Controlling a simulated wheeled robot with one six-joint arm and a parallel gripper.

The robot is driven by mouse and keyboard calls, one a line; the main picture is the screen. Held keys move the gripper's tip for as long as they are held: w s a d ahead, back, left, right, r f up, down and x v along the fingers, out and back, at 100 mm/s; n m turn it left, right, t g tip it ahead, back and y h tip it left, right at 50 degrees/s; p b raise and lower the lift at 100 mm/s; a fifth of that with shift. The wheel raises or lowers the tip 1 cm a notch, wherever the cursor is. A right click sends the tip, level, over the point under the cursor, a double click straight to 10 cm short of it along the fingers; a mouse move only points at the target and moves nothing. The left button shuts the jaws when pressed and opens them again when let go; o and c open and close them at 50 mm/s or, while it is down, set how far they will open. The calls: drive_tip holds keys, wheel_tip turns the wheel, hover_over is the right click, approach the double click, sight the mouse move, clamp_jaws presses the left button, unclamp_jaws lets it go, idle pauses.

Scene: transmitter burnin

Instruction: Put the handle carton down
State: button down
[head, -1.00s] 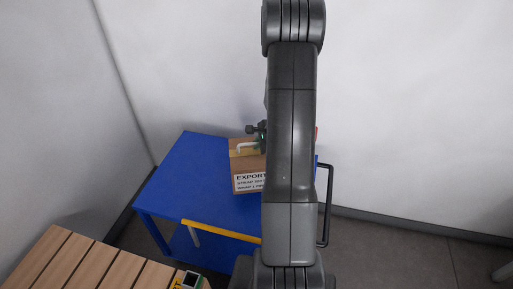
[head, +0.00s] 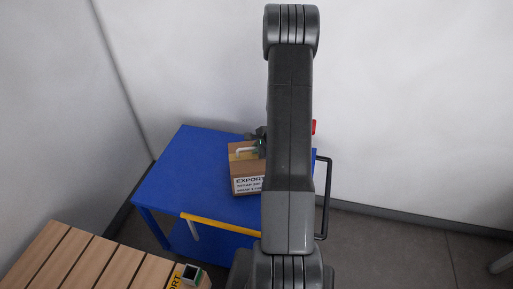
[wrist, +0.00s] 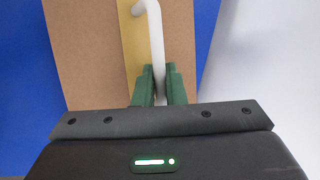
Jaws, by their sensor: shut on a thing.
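The handle carton (head: 246,172) is a brown cardboard box with a white EXPORT label on its front and a white handle on top. It is over the blue cart top (head: 185,165); whether it touches the surface I cannot tell. My arm hides its right part. My gripper (wrist: 160,88) has its green fingers shut on the white handle (wrist: 155,35) in the wrist view. The carton's brown top (wrist: 90,50) with a yellow tape strip fills much of that view. In the head view the gripper is mostly hidden behind my arm.
The cart has a yellow bar (head: 222,224) along its front and a black push handle (head: 325,200) at the right. A slatted wooden surface (head: 75,262) with a small device (head: 191,275) is at lower left. The cart top left of the carton is clear. Walls stand behind.

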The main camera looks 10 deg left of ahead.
drive_tip(key=c, duration=1.5)
unclamp_jaws()
drive_tip(key=shift+s, duration=0.1)
drive_tip(key=v, duration=1.2)
